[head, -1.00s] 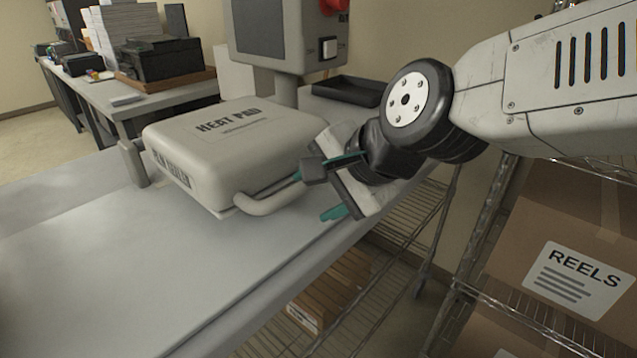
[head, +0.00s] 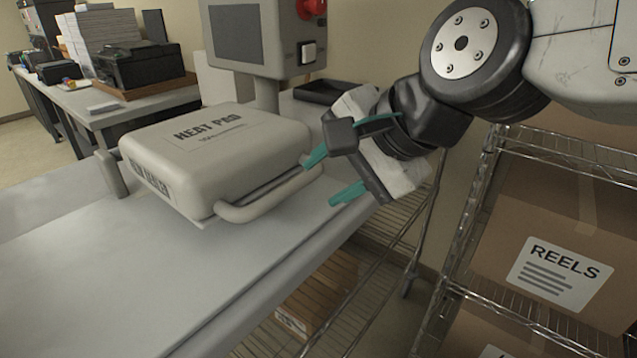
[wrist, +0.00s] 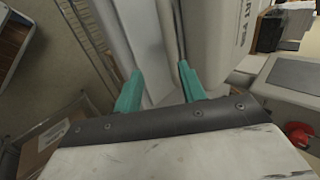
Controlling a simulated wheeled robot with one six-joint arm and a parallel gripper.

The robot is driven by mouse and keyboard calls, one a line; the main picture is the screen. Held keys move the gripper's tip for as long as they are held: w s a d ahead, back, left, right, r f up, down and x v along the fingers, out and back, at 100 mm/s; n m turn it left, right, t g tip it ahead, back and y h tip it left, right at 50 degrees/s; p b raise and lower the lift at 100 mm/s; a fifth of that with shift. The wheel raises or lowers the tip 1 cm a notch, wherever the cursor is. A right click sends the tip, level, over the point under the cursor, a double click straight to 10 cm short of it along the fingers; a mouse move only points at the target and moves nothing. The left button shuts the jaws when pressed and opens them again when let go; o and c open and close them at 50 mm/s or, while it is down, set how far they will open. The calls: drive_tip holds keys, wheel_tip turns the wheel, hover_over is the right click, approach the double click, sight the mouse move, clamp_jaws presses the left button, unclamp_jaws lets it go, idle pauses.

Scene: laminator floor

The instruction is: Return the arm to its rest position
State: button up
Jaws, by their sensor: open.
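My gripper (head: 332,176) is at the right of the heat pad machine, with its two teal fingers apart and nothing between them. Its fingertips point left, close to the handle bar (head: 268,197) of the heat pad's lid but apart from it. The heat pad lid (head: 215,150) is down on the grey bench in the head view. In the wrist view, the teal fingers (wrist: 160,88) are spread, with the handle bar (wrist: 170,30) and the lid (wrist: 215,40) beyond them.
A control box (head: 250,38) with a red button (head: 311,8) stands behind the lid. A wire rack (head: 470,215) with cardboard boxes (head: 548,262) is at the right. The bench top (head: 130,285) in front is clear. A black tray (head: 327,90) lies behind.

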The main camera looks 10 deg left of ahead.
drive_tip(key=shift+r, duration=0.1)
drive_tip(key=s+d+f+n+g+h, duration=0.1)
drive_tip(key=s+d+f+n+h, duration=0.1)
drive_tip(key=d, duration=0.7)
drive_tip(key=s+d+f+n+g+h, duration=0.1)
drive_tip(key=s+d+f, duration=0.3)
drive_tip(key=d, duration=0.6)
drive_tip(key=s+d+f+n+g+h, duration=0.1)
drive_tip(key=s+d+f+n+h, duration=0.2)
drive_tip(key=d, duration=0.6)
drive_tip(key=shift+s+d+n+h, duration=0.3)
drive_tip(key=shift+s+d+h, duration=0.05)
drive_tip(key=shift+s+h, duration=0.3)
idle(1.4)
